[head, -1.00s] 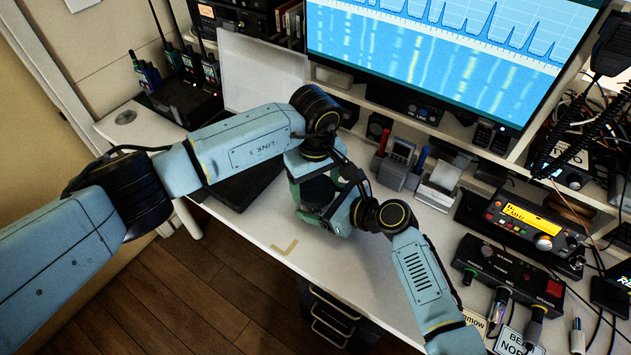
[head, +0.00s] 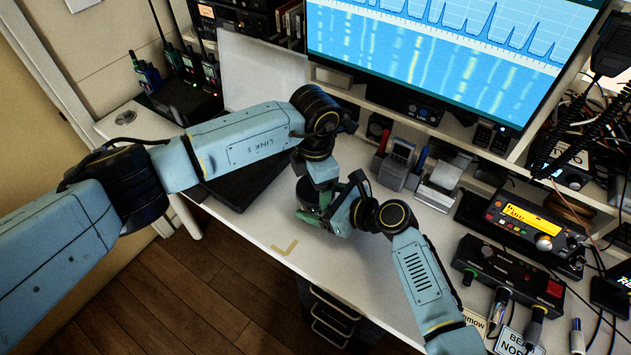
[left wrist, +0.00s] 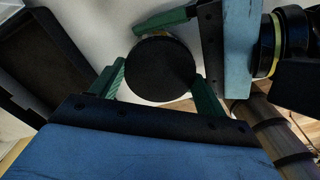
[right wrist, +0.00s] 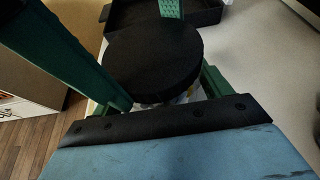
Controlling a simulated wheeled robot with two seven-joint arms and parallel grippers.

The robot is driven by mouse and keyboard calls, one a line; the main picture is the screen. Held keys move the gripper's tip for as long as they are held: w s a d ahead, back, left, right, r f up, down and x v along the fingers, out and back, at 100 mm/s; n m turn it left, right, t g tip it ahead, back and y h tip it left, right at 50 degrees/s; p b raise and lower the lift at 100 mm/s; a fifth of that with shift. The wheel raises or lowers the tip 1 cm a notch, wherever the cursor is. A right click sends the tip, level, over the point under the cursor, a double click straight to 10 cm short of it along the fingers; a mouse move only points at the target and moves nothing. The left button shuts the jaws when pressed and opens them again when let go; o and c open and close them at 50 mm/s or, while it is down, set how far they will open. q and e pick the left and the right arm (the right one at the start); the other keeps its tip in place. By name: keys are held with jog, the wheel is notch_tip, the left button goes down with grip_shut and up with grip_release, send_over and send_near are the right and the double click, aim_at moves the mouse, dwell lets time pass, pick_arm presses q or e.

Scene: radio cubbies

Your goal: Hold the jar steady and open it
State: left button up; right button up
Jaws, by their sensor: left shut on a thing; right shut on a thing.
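The jar's round black lid (left wrist: 160,70) lies between the fingers of my left gripper (left wrist: 158,88), one on each side, in the left wrist view. The lid also fills the middle of the right wrist view (right wrist: 152,60). A thin strip of the jar's body (right wrist: 188,94) with pale and coloured contents shows under it. My right gripper (right wrist: 155,98) is shut around the jar below the lid. In the head view my arms hide most of the jar. I cannot tell whether the lid is loose.
A black tray (head: 240,182) lies left of my grippers on the white desk. A grey holder with small devices (head: 397,168) stands to the right, under a large monitor (head: 430,55). Radio equipment (head: 525,220) crowds the desk's right. A yellowish corner mark (head: 286,247) lies on bare desk in front.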

pick_arm(q)
jog(key=o, duration=1)
jog(key=shift+o, duration=0.4)
jog(key=shift+s, duration=0.1)
jog(key=shift+d, duration=0.1)
jog(key=shift+r, duration=0.1)
